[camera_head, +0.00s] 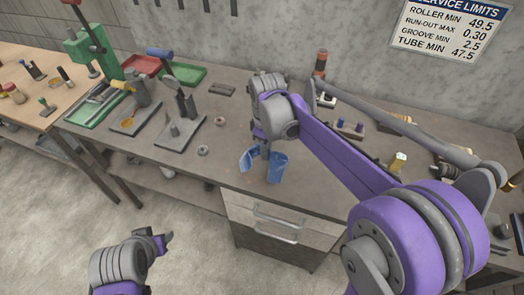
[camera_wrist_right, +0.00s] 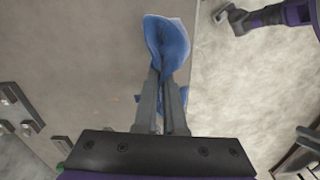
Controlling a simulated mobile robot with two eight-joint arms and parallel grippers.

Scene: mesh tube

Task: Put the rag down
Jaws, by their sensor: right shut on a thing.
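The blue rag (camera_head: 278,168) hangs in two folds from my right gripper (camera_head: 266,154), over the front part of the grey workbench (camera_head: 225,165). In the right wrist view the rag (camera_wrist_right: 168,42) bunches out beyond the fingertips, and my right gripper (camera_wrist_right: 162,82) is shut on it. I cannot tell whether the rag's lower end touches the bench top. My left gripper (camera_head: 168,240) is low at the left, over the floor in front of the bench and away from the rag. Its finger gap is not clear.
A green tray (camera_head: 187,74) and red tray (camera_head: 143,65) stand at the back left, near a green press (camera_head: 95,50). A grey plate with posts (camera_head: 181,131) stands left of the rag. Small rings (camera_head: 203,150) lie nearby. Drawers (camera_head: 280,222) are below.

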